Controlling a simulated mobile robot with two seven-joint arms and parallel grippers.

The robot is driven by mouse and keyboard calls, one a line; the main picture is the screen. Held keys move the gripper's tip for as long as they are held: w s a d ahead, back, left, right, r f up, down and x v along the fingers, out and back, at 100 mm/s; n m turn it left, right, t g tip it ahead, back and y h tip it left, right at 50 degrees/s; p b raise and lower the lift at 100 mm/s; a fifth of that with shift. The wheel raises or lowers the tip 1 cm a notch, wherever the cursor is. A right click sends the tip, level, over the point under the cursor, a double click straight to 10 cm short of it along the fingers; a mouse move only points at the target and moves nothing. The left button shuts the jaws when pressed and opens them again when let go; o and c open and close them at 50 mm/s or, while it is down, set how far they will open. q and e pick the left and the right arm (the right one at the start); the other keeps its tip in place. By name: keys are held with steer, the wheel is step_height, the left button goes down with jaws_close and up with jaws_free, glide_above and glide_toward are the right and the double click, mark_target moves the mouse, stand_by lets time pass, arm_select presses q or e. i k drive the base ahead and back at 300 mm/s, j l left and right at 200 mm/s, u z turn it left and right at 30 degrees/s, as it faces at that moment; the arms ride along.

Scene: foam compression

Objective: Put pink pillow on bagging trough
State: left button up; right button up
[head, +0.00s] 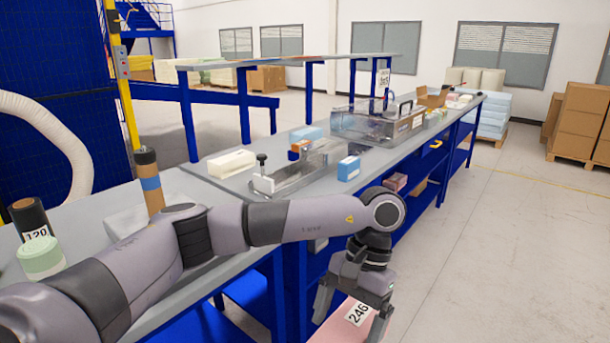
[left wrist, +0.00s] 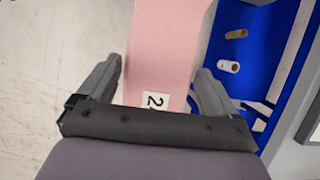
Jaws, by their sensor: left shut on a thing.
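My left gripper (head: 350,318) hangs beside the front edge of the workbench, below its top. It is shut on the pink pillow (head: 334,331), which carries a white label reading 246. In the left wrist view, the pillow (left wrist: 170,45) lies between the two fingers of the left gripper (left wrist: 158,72) and extends away from the palm. In the head view, most of the pillow is cut off by the bottom edge. A shiny metal trough (head: 318,167), apparently the bagging trough, stands on the bench, beyond my left forearm. My right gripper is not in view.
A clear-sided machine (head: 378,123) stands farther along the bench.

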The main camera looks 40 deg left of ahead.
mark_target(291, 180)
steer(key=i+j, duration=0.1)
steer(key=i, duration=1.95)
steer(key=i+z, duration=0.25)
steer(key=z, duration=0.25)
steer(key=i+z, duration=0.2)
steer(key=z, duration=0.25)
steer(key=j+z, duration=0.1)
steer(key=z, duration=0.55)
steer(key=i+j+z, duration=0.1)
steer(key=z, duration=0.6)
steer(key=j+z, duration=0.15)
steer(key=z, duration=0.5)
steer(key=j+z, duration=0.15)
steer(key=z, duration=0.55)
steer(key=j+z, duration=0.1)
steer(key=z, duration=0.55)
steer(key=k+z, duration=0.1)
steer(key=z, duration=0.55)
steer(key=k+z, duration=0.1)
steer(key=z, duration=0.6)
steer(key=k+z, duration=0.1)
steer(key=z, duration=0.55)
